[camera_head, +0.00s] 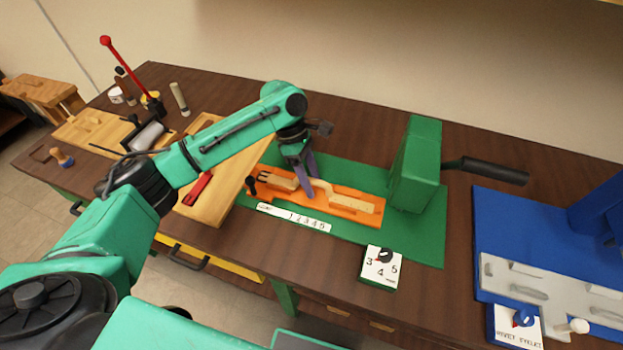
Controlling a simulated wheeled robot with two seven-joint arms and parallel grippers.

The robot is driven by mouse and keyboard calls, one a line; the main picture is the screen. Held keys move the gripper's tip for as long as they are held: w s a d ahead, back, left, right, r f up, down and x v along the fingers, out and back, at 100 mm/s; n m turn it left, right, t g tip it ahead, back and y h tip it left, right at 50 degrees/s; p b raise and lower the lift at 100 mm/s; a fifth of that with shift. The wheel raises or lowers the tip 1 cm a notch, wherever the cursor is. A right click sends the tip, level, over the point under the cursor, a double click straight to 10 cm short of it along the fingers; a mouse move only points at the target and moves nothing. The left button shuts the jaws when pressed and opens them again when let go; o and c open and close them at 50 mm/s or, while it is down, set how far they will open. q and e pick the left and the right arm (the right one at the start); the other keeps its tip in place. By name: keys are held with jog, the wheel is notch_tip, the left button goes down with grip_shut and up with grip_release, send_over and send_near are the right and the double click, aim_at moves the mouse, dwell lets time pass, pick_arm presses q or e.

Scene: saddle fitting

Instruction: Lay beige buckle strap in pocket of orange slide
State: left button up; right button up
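The orange slide (343,213) lies on the green base plate of the green press, long side running left to right. A beige buckle strap (279,181) is at the left and middle of the slide, with dark prongs at its left end. A paler beige strip (354,204) shows farther right on the slide; I cannot tell whether it is the same piece. My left gripper (306,182) points down with its purple fingers at the middle of the strap and hides part of it. Its finger gap and any height of the strap above the pocket are unclear. My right gripper is not in view.
The green press (415,165) with a black handle stands right of the slide. A numbered dial block (381,268) is in front. A wooden tray (212,208) with a red item lies left. A blue machine (596,213) stands at the right. Dark tabletop between is clear.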

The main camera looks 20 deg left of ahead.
pick_arm(q)
jog(key=shift+w+a+r, duration=0.1)
jog(key=shift+r, duration=0.15)
jog(key=b+v, duration=0.1)
jog(key=v, duration=1)
jog(key=shift+r+b, duration=0.25)
jog(key=shift+b, duration=0.05)
jog(key=shift+a, duration=0.1)
